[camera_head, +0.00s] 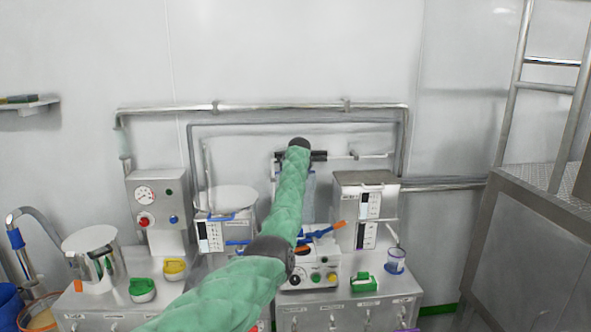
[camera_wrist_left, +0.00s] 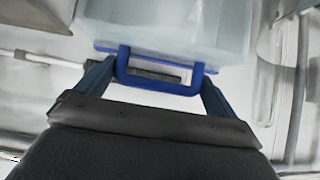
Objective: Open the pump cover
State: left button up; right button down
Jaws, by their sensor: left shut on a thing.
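The pump cover (camera_wrist_left: 165,25) is a clear, bluish box with a blue rim and a blue U-shaped handle (camera_wrist_left: 160,84). In the left wrist view, my left gripper (camera_wrist_left: 158,76) has its two fingers at the two sides of this handle and is shut on it. In the head view, my green-sleeved left arm reaches up the middle to the dark left gripper (camera_head: 300,156). A strip of the clear cover (camera_head: 310,188) shows just right of the arm; the arm hides the rest. The pump unit (camera_head: 318,274) with coloured buttons stands below on the bench. My right gripper is out of view.
Weighing-type machines (camera_head: 366,195) stand right of the arm, with a gauge box (camera_head: 158,213) to the left. Steel pipes (camera_head: 250,107) run along the wall behind. A stepped metal platform (camera_head: 530,250) stands at the far right. The wall above is clear.

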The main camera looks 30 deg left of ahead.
pick_arm(q)
jog(key=shift+r, duration=0.25)
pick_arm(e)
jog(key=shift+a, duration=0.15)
pick_arm(q)
jog(key=o, duration=1)
jog(key=shift+o, duration=0.2)
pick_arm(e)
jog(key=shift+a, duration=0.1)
pick_arm(q)
jog(key=shift+d, duration=0.1)
jog(key=shift+s, duration=0.15)
jog(key=shift+s+d+r+b, duration=0.1)
jog(key=shift+s+b, duration=0.1)
jog(key=shift+b, duration=0.2)
jog(key=b+v, duration=0.3)
jog(key=v, duration=0.4)
jog(key=shift+r, duration=0.15)
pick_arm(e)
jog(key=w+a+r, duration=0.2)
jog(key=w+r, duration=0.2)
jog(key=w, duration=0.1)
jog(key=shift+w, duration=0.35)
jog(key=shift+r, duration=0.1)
